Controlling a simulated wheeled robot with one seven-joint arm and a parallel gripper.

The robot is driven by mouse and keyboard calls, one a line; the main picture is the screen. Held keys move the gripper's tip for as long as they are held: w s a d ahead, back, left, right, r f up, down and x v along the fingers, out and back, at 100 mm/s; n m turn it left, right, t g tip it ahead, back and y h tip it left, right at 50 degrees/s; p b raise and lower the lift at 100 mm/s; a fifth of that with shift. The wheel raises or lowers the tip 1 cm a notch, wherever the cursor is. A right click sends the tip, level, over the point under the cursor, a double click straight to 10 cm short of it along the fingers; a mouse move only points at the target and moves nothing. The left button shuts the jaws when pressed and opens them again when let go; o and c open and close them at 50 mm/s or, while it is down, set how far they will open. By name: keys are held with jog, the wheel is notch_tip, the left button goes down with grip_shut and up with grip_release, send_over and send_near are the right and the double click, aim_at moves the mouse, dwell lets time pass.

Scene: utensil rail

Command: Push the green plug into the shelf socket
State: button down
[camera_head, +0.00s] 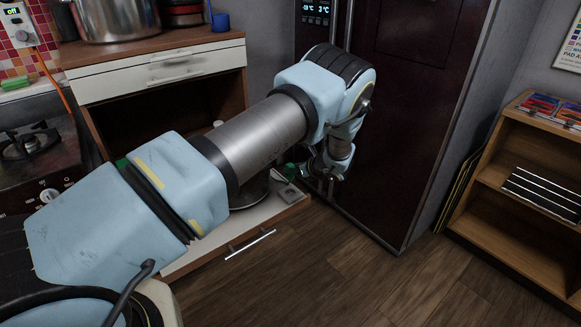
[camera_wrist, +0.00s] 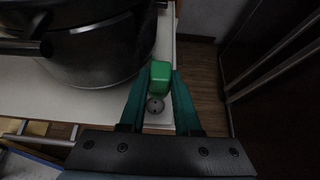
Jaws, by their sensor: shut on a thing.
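The green plug (camera_wrist: 160,74) is held between the teal fingertips of my gripper (camera_wrist: 159,82). In the head view a small part of the plug (camera_head: 289,169) shows at the left of my gripper (camera_head: 303,172). The round grey socket (camera_wrist: 155,105) shows between my fingers in the wrist view, just nearer than the plug. In the head view a pale grey socket box (camera_head: 290,194) sits at the right front corner of the low white shelf. The plug looks apart from the socket and above the shelf, but the exact gap cannot be told.
A large dark pot (camera_wrist: 95,50) stands on the white shelf (camera_wrist: 60,105), close to the left of my gripper. The dark fridge (camera_head: 405,110) rises close to the right of my wrist. Open wooden floor (camera_head: 330,270) lies in front.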

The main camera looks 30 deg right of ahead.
jog(key=shift+s+f+b, duration=0.15)
jog(key=shift+f+b, duration=2.25)
jog(key=shift+f, duration=0.45)
jog(key=shift+f+b, duration=0.95)
jog(key=shift+f, duration=0.1)
jog(key=c, duration=0.5)
grip_release()
jog(key=shift+c, duration=0.2)
jog(key=b+v, duration=0.1)
jog(key=v, duration=0.9)
jog(key=shift+s+r, duration=0.2)
jog(key=shift+s, duration=0.15)
jog(key=shift+d, duration=0.1)
